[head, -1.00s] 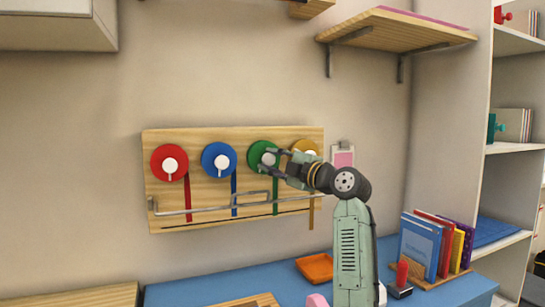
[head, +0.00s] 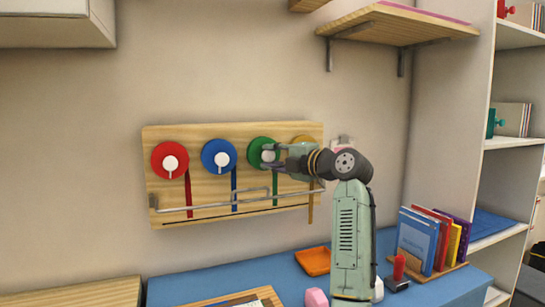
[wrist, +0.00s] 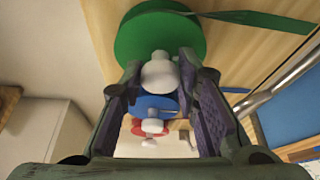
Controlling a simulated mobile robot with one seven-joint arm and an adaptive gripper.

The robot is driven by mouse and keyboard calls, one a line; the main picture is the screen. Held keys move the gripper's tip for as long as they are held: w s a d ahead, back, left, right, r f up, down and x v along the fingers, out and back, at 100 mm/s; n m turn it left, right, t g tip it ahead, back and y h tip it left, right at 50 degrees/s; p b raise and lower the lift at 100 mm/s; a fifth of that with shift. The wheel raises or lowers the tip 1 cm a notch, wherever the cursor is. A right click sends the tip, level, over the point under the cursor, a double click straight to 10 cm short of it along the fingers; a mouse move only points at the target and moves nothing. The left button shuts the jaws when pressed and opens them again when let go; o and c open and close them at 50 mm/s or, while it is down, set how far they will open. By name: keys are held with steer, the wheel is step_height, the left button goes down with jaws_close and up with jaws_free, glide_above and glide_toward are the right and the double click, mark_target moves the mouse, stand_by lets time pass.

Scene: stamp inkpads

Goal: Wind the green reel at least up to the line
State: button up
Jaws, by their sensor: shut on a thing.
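The green reel (head: 257,147) is mounted on a wooden board (head: 200,188) on the wall, third from the left. Its green strap (head: 275,189) hangs down behind the metal rail. The strap's lower end is close to the dark line (head: 205,216) low on the board; I cannot tell exactly how they meet. My gripper (head: 268,156) reaches in from the right and is shut on the green reel's white knob. In the wrist view the knob (wrist: 160,73) sits between the fingers, with the green disc (wrist: 150,38) behind it.
Red (head: 164,154) and blue (head: 214,151) reels with hanging straps are on the left; a yellow reel (head: 304,140) is partly behind my arm. A bent metal rail (head: 230,203) crosses in front of the board. Below, a blue table holds an orange tray (head: 312,261) and books (head: 417,240).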

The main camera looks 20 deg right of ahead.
steer(key=o, duration=1.2)
steer(key=v, duration=1.2)
steer(key=shift+f, duration=0.1)
